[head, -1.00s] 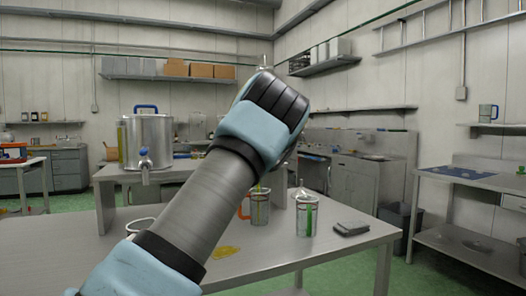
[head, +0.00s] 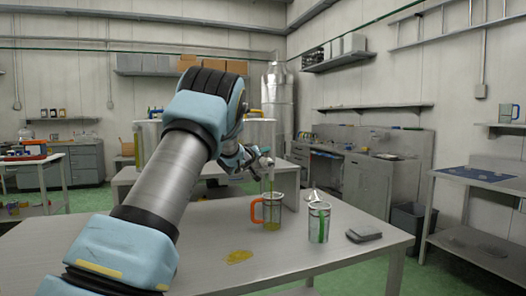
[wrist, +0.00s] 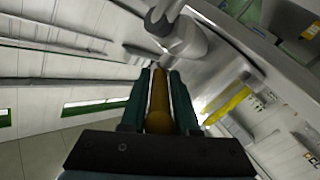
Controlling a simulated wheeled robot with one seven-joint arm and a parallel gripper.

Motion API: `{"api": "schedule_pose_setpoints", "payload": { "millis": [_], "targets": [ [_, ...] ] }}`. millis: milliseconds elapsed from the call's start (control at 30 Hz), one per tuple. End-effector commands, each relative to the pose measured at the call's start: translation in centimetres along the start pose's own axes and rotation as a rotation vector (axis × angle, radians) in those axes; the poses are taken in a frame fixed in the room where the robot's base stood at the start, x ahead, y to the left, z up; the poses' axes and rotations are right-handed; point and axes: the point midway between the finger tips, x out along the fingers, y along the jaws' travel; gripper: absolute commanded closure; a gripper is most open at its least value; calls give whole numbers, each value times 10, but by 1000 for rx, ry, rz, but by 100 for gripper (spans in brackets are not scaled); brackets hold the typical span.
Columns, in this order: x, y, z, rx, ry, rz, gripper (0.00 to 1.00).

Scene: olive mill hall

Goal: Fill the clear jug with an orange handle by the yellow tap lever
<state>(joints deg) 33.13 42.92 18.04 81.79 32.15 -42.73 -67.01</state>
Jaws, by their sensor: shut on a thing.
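The clear jug with the orange handle (head: 271,212) stands upright on the metal table, with some yellowish liquid low inside it. My gripper (head: 258,160) is above and slightly left of it. In the wrist view the gripper (wrist: 159,80) is shut on the yellow tap lever (wrist: 158,108), which lies between the dark green fingers. The grey tap body (wrist: 182,38) shows just beyond the fingertips. A thin yellowish streak (head: 270,183) shows above the jug, seemingly oil running down. The jug's level is hard to read.
A clear jug with a green handle (head: 318,224) stands to the right, with a dark grey block (head: 364,235) beside it. A yellow puddle (head: 239,257) lies on the table (head: 200,225). Steel tanks (head: 258,132) stand behind my arm and are partly hidden.

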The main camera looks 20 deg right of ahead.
Motion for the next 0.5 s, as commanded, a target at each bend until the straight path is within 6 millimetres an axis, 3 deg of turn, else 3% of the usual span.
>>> {"api": "schedule_pose_setpoints", "payload": {
  "millis": [300, 333, 500],
  "targets": [
    [1, 2, -1, 0, 3, 4, 100],
    [1, 2, -1, 0, 3, 4, 68],
    [0, 1, -1, 0, 2, 3, 49]
  ]
}}
